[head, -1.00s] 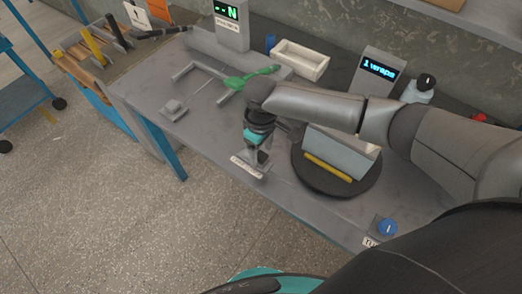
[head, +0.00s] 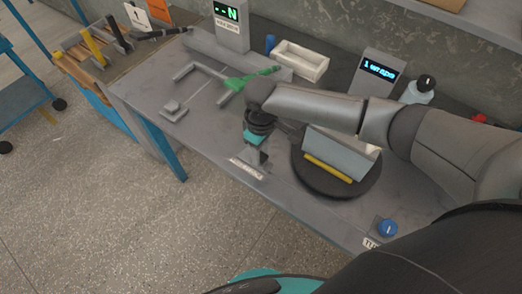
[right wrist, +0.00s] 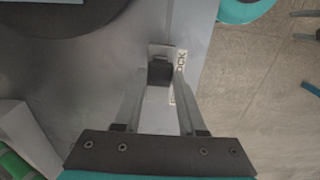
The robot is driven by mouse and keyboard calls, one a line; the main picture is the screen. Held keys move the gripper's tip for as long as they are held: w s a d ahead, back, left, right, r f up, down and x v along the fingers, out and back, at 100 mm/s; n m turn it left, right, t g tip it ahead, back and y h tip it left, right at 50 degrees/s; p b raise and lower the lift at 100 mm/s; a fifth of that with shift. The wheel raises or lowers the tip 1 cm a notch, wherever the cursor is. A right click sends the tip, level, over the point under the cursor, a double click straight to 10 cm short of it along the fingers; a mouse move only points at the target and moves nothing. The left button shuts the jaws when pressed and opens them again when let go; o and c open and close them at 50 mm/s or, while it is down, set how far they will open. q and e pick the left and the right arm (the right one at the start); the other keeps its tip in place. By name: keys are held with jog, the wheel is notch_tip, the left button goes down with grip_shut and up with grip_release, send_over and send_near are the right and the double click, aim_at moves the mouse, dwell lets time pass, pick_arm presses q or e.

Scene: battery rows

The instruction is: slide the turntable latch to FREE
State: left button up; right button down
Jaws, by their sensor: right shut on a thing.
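My right gripper (head: 258,158) points down at the front edge of the grey bench, left of the round dark turntable (head: 330,190). It is shut on the dark latch knob (right wrist: 160,72), which sits between the fingertips in the right wrist view. The latch's pale plate shows around the knob. A white label (head: 246,169) lies beside it on the bench edge; in the right wrist view its letters read "OCK", with part hidden by a finger. A grey box-like part with a yellow strip (head: 328,167) stands on the turntable.
A white tray (head: 300,62), a green-handled tool (head: 247,80) and a grey bracket lie behind the gripper. A blue button (head: 387,228) is near the front right edge.

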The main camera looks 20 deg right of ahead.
jog(key=shift+w, duration=0.1)
dwell(0.7)
jog(key=shift+w+a+b, duration=0.35)
jog(key=shift+w+a, duration=0.4)
jog(key=shift+w, duration=0.2)
jog(key=shift+w+a+b, duration=0.3)
jog(key=shift+w+a, duration=0.4)
jog(key=shift+w, duration=0.2)
jog(key=shift+c, duration=2.4)
grip_release()
notch_tip(320, 180, up, 15)
jog(key=p, duration=0.3)
jog(key=shift+r, duration=0.15)
